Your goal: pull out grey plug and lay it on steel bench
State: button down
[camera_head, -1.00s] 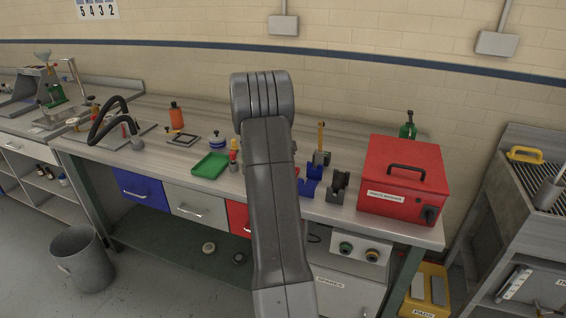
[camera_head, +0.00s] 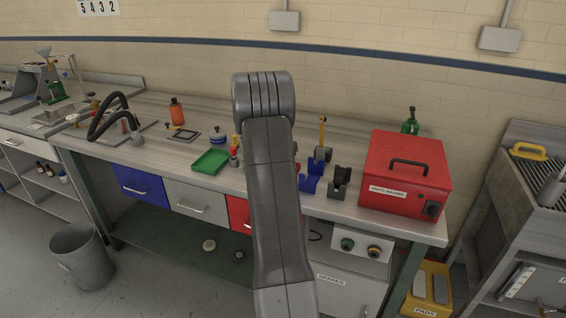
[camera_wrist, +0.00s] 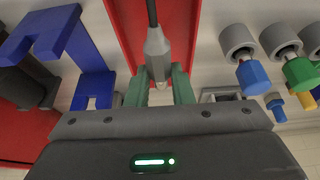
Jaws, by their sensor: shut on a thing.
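A grey plug (camera_wrist: 157,47) with a black cable shows in the wrist view, its narrow end between the two green fingers of my gripper (camera_wrist: 160,75). My gripper is shut on it. The cable runs up out of the picture. I cannot tell whether the plug sits in a socket. In the head view my own arm hides the plug and gripper. The steel bench (camera_head: 135,159) stretches along the wall, with a bare patch at its left front.
A red box (camera_head: 405,170), blue holders (camera_head: 311,181) and a dark holder (camera_head: 340,181) stand right of my arm. A green tray (camera_head: 211,161) lies to its left. In the wrist view, a blue bracket (camera_wrist: 62,38) is on the left; several grey rings and coloured pieces are on the right.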

jog(key=shift+f+b, duration=1.05)
jog(key=shift+f, duration=0.35)
jog(key=c, duration=1.2)
grip_release()
jog(key=shift+r, duration=0.1)
jog(key=b+v, duration=0.1)
jog(key=v, duration=1.2)
jog(key=shift+s+a+r, duration=0.1)
jog(key=shift+s+r, duration=0.1)
jog(key=shift+r, duration=0.05)
jog(key=p+x, duration=0.1)
jog(key=x, duration=1.2)
jog(key=shift+w+f, duration=0.25)
jog(key=shift+f, duration=0.1)
jog(key=shift+r, duration=0.1)
